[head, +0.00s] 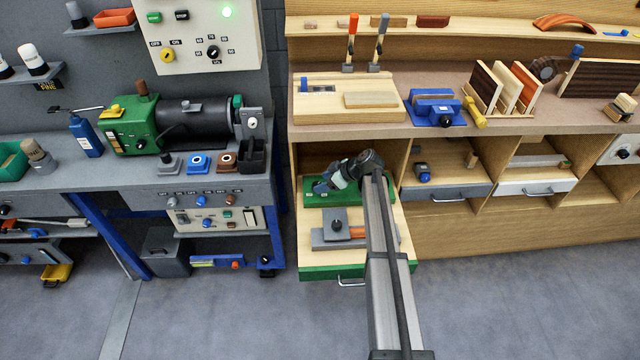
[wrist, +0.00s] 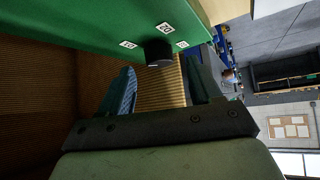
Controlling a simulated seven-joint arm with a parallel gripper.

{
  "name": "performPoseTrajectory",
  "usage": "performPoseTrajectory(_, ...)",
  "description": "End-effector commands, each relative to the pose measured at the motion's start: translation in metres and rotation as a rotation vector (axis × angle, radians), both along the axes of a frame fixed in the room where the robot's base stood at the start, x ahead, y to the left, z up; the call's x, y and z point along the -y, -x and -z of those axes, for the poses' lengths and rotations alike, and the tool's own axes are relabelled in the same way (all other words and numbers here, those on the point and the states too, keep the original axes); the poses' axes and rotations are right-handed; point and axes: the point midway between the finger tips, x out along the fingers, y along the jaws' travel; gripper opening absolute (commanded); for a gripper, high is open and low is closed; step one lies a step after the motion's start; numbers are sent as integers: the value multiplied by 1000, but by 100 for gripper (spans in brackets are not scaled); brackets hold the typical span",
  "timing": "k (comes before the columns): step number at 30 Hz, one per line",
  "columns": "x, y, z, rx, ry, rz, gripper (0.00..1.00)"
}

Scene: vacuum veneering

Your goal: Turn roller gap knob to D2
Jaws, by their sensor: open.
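A black round roller gap knob (wrist: 158,53) sits on a green panel (wrist: 90,20) in the wrist view. Three small white labels surround it; the upper one (wrist: 165,28) seems to read D2, sideways. The other two are too small to read surely. The knob's pointer direction cannot be made out. My gripper (wrist: 167,68) is open, its two fingers on either side of the knob's line, with no clear contact. In the head view my gripper (head: 325,184) is at the green unit (head: 375,186) in the left bench cubby; my wrist hides the knob there.
The cubby's wooden walls stand close around my gripper. Below is a pulled-out green-fronted drawer (head: 318,272) holding a grey block with a black knob (head: 336,226). The bench top (head: 440,128) lies above. Grey floor is free in front.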

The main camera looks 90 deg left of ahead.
Motion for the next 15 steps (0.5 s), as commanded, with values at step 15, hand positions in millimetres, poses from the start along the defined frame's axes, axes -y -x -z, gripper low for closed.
performPoseTrajectory(15, -9, 17, 19, 0, -1, 1, 64)
